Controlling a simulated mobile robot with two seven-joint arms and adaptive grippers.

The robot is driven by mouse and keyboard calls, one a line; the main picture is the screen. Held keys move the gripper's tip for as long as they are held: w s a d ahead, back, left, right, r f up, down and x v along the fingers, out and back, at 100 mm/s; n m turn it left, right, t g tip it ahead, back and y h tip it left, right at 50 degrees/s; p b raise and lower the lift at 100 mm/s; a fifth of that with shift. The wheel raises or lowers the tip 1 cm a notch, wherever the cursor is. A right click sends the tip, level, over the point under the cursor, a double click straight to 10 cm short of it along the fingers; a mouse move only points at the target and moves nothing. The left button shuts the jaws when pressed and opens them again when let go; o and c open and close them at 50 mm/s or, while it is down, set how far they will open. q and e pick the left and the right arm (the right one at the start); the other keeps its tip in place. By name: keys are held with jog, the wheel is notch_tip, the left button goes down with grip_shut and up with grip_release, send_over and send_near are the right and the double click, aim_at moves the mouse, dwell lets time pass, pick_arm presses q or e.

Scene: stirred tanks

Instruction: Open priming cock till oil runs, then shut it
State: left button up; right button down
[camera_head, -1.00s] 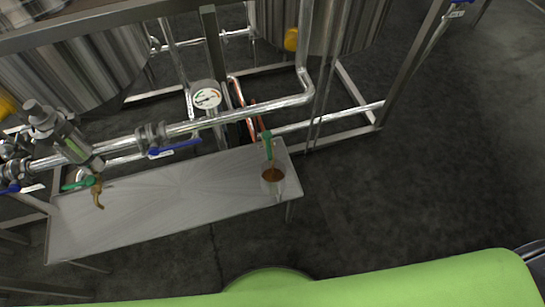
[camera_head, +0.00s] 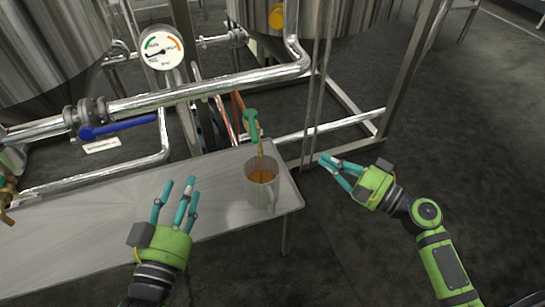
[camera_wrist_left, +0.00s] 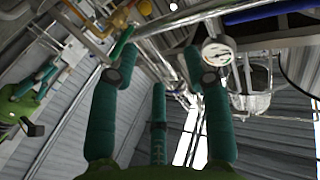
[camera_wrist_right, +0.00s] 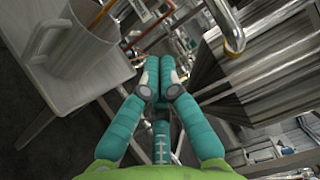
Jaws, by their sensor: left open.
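The priming cock has a green handle (camera_head: 251,122) standing roughly upright above the table's right end. A thin amber line drops from the cock into a clear mug (camera_head: 256,196); I cannot tell how much of it is spout and how much is running oil. Amber-brown liquid (camera_head: 262,177) shows in the mug. The mug also shows in the right wrist view (camera_wrist_right: 82,62). My left gripper (camera_head: 179,190) is open and empty, left of the mug and apart from it. My right gripper (camera_head: 338,168) has its fingertips together with nothing between them, right of the mug and cock.
The mug stands near the right end of a metal table (camera_head: 100,235). Behind run steel pipes, a blue-handled valve (camera_head: 118,127) and a round gauge (camera_head: 162,47). Steel tanks (camera_head: 50,55) stand further back. A frame post (camera_head: 412,70) rises behind my right gripper. The floor at right is clear.

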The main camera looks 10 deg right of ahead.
aim_at(253, 128)
pick_arm(q)
jog(key=s+a+f+g+y, duration=0.1)
jog(key=a+f+g, duration=0.1)
jog(key=f, duration=0.2)
jog(key=s+a+f+n+g+y+p, duration=0.1)
jog(key=s+a+f+g, duration=0.1)
jog(key=f+g, duration=0.1)
jog(key=shift+f+y+p, duration=0.3)
jog(key=shift+f+y, duration=0.1)
jog(key=shift+f, duration=0.3)
pick_arm(e)
jog(key=w+a+r, duration=0.2)
jog(key=w+a, duration=0.1)
jog(key=a, duration=0.3)
jog(key=w+a+r+y, duration=0.1)
jog(key=w+a+r, duration=0.2)
jog(key=a, duration=0.2)
jog(key=shift+a+r+y, duration=0.15)
jog(key=shift+a+y, duration=0.15)
jog(key=shift+a, duration=0.1)
